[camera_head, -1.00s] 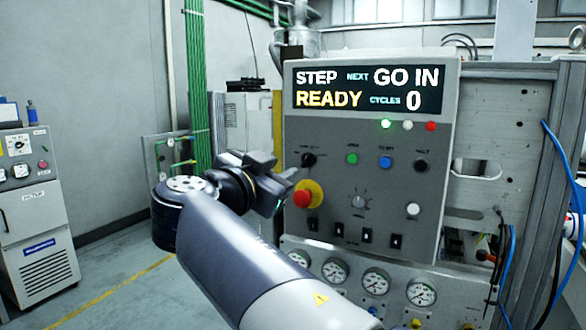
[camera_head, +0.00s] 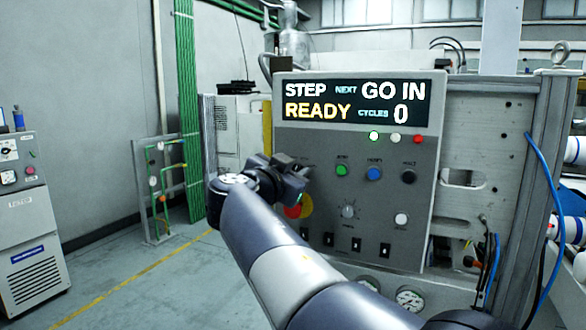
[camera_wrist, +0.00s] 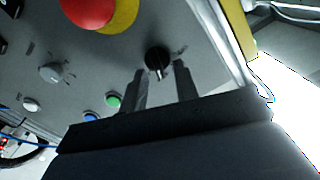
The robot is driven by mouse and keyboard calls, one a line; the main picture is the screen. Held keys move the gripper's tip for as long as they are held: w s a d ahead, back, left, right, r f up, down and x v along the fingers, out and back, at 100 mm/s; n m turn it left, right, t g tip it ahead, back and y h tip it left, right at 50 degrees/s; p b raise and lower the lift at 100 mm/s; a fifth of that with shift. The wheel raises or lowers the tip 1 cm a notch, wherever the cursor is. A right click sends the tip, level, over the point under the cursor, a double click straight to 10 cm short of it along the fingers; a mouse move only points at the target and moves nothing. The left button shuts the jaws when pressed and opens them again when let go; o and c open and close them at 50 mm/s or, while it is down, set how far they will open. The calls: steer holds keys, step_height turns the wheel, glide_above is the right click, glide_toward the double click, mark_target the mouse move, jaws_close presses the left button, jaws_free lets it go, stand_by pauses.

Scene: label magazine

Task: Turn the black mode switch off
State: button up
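The black mode switch (camera_wrist: 157,58) is a round knob with a pale pointer mark on the grey panel. In the wrist view it shows between the two fingertips. In the head view my gripper hides it at the panel's upper left. My gripper (camera_head: 298,176) is in front of that part of the panel, and in the wrist view its two fingers (camera_wrist: 160,68) are apart, one on each side of the knob. I cannot tell whether they touch it. The control panel (camera_head: 300,147) has a display reading STEP READY, NEXT GO IN, CYCLES 0.
A red emergency button on a yellow disc (camera_wrist: 88,10) is close to the knob; my gripper partly covers it in the head view. Green (camera_head: 342,170), blue (camera_head: 374,174) and black (camera_head: 408,176) buttons sit to the right. A grey dial (camera_head: 348,212) is below them.

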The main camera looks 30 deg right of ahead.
steer(key=shift+c, duration=0.2)
jaws_close()
steer(key=shift+b, duration=0.3)
steer(key=n+b, duration=0.2)
steer(key=n, duration=0.1)
steer(key=shift+w+a+f, duration=0.1)
steer(key=shift+a, duration=0.05)
steer(key=n, duration=0.2)
steer(key=n+b, duration=0.1)
steer(key=n, duration=0.1)
steer(key=shift+w+a+n, duration=0.15)
steer(key=shift+n, duration=0.15)
steer(key=n, duration=0.5)
steer(key=shift+w+a, duration=0.1)
steer(key=shift+w, duration=0.1)
steer(key=n, duration=0.5)
steer(key=shift+w+a+f+p, duration=0.1)
steer(key=shift+f+p, duration=0.05)
steer(key=shift+p, duration=0.2)
steer(key=shift+n, duration=0.3)
